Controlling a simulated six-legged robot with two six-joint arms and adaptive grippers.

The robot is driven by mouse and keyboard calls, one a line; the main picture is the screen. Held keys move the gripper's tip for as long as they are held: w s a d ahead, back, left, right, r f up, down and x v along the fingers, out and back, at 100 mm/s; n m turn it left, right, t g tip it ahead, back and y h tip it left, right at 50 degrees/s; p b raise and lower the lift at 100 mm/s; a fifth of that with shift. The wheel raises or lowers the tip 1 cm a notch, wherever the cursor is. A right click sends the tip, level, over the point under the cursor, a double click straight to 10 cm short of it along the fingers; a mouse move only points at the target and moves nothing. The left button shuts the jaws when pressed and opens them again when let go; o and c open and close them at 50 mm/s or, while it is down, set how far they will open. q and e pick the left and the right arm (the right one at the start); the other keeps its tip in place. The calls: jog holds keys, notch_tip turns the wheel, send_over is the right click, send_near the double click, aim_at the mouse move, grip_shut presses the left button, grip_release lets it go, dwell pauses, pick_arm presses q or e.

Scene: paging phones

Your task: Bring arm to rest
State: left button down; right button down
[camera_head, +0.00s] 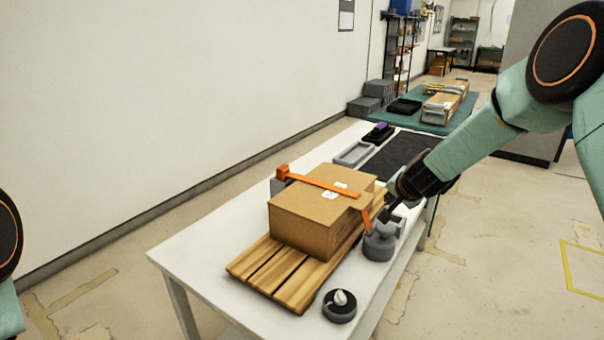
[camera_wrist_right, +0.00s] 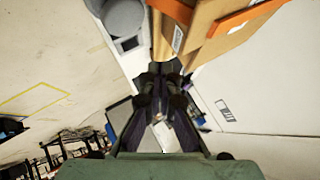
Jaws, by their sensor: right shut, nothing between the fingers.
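My right arm comes in from the right in the head view. Its gripper (camera_head: 388,212) is over the table's right side, close to the right side of a cardboard box and above a grey round fixture. In the right wrist view the gripper (camera_wrist_right: 160,78) is shut with nothing between its fingers; the box (camera_wrist_right: 212,25) and the fixture (camera_wrist_right: 124,15) show beyond it. Whether the fingers touch the strap or box is unclear. Of my left arm only a part shows at the left edge; its gripper is out of view.
The cardboard box (camera_head: 310,215) with an orange strap (camera_head: 320,184) sits on a wooden pallet (camera_head: 268,270). The grey fixture (camera_head: 379,245) and a black round base (camera_head: 339,309) stand on the white table (camera_head: 190,255). A grey tray (camera_head: 354,153) and a dark mat (camera_head: 402,152) lie behind.

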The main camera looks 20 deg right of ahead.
jog(key=shift+d+r, duration=0.1)
jog(key=shift+d, duration=0.05)
jog(key=s+a+f+n+g+b, duration=0.1)
jog(key=s+a+f+n+g, duration=0.15)
jog(key=s+a+f, duration=0.55)
jog(key=s+a+f+n+g+b, duration=0.1)
jog(key=s+a+f+n+b, duration=0.2)
jog(key=s+f, duration=0.85)
jog(key=s+a+f+n+g+b, duration=0.1)
jog(key=s+a+f+n, duration=0.1)
jog(key=s, duration=0.7)
jog(key=s+a+f+n+g+y+b, duration=0.1)
jog(key=s+f, duration=0.4)
jog(key=s, duration=0.5)
jog(key=s+a+f+n+g+y, duration=0.1)
jog(key=s+a+f+n+g, duration=0.2)
jog(key=s, duration=0.6)
jog(key=shift+s+a+f+b, duration=0.25)
jog(key=shift+a+f+b, duration=0.15)
jog(key=shift+a, duration=0.45)
jog(key=shift+r+g, duration=0.1)
jog(key=shift+g, duration=0.15)
